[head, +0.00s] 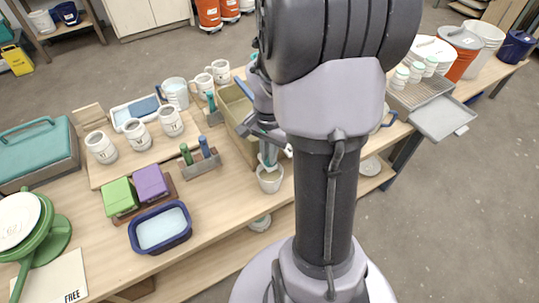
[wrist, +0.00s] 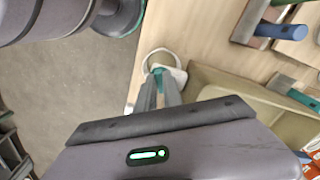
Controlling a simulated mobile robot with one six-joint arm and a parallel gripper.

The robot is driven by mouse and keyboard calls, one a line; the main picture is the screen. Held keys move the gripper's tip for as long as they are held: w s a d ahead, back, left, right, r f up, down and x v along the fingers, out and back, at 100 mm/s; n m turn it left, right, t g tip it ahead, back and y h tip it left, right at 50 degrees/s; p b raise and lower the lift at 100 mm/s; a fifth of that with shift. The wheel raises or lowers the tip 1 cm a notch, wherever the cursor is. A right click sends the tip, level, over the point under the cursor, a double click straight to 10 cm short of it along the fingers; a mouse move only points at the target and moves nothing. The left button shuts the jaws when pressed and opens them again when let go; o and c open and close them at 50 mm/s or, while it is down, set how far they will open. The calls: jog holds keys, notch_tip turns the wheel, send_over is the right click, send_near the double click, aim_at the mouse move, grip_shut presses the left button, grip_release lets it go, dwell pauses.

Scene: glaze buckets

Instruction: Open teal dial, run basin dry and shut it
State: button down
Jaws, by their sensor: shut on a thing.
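The basin is an olive-beige tub (head: 238,112) at the table's near edge, partly hidden behind my arm. In the wrist view its wall and floor (wrist: 222,92) show to the right of my gripper. The teal dial (wrist: 157,70) sits between my fingertips, just outside the basin's wall. My gripper (wrist: 159,82) is shut on it and covers much of it. In the head view my gripper (head: 268,140) points down above a small white bucket (head: 269,180). The bucket's round rim (wrist: 163,55) also shows beyond the dial. I cannot tell the water level in the basin.
A rack with green and blue handled tools (head: 201,163) stands left of the basin. White mugs (head: 171,121), a navy tub (head: 160,228) and green and purple blocks (head: 121,197) fill the table further left.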

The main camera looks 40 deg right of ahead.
jog(key=m+b, duration=0.1)
jog(key=m, duration=0.4)
jog(key=shift+w+m+b, duration=0.1)
jog(key=shift+m+b, duration=0.2)
dwell(0.4)
jog(key=c, duration=1.8)
grip_release()
jog(key=shift+o, duration=0.2)
notch_tip(320, 180, up, 17)
jog(key=p, duration=0.7)
jog(key=shift+r, duration=0.2)
